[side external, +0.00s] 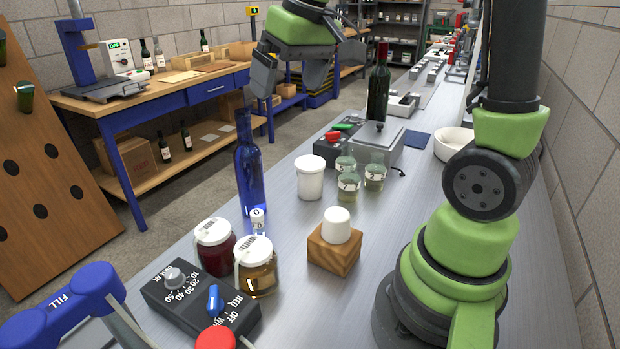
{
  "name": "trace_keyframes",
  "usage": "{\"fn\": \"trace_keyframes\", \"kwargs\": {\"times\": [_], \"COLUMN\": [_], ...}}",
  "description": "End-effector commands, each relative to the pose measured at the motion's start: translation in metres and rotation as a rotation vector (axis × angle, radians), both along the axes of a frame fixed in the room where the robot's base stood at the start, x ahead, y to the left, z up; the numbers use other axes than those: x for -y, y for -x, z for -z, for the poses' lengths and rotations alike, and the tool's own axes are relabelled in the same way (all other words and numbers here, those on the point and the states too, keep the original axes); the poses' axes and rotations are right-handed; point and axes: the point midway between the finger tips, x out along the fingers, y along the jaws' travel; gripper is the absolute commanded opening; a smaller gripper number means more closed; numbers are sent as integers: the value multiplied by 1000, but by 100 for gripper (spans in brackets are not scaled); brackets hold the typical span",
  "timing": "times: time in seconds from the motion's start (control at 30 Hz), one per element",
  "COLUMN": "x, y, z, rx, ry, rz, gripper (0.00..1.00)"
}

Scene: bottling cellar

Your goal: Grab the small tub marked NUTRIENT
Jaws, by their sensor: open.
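No label reading NUTRIENT is legible in this view. Three small greenish tubs with pale labels stand together mid-bench: a front one (348,190), a right one (375,176) and a back one (345,164). Their lettering is too small to read. A plain white tub (311,180) stands just left of them. My gripper (291,86) is open and empty, fingers pointing down, in the air above and apart from the tubs, toward the back left of them in the picture.
A tall blue bottle (249,175) stands left of the tubs. A dark bottle (378,90) and a grey scale-like box (378,143) stand behind. A wooden block (334,252) with a white piece, red and amber jars (256,270) and a control box (195,300) are nearer.

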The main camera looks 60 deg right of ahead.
Motion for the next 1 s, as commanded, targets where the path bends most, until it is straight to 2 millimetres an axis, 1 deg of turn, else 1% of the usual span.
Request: {"fn": "trace_keyframes", "kwargs": {"times": [0.03,0.1,0.17,0.2,0.27,0.3,0.4,0.5,0.6,0.67,0.9,1.0], "x": [18,40,60,74,93,105,129,144,152,154,153,153], "y": [-13,-28,-37,-43,-48,-50,-51,-50,-48,-48,-48,-48], "z": [14,32,50,63,83,97,127,148,161,168,203,210], "rx": [-42,-92,-135,-162,-200,-224,-273,-305,-322,-326,-328,-326], "ry": [7,16,21,22,22,19,11,4,0,-2,-3,-2], "rz": [0,-13,-25,-33,-45,-52,-71,-87,-96,-98,-101,-98], "gripper": [99,99,99,99,99,99,99,99,99,99,99,99]}}
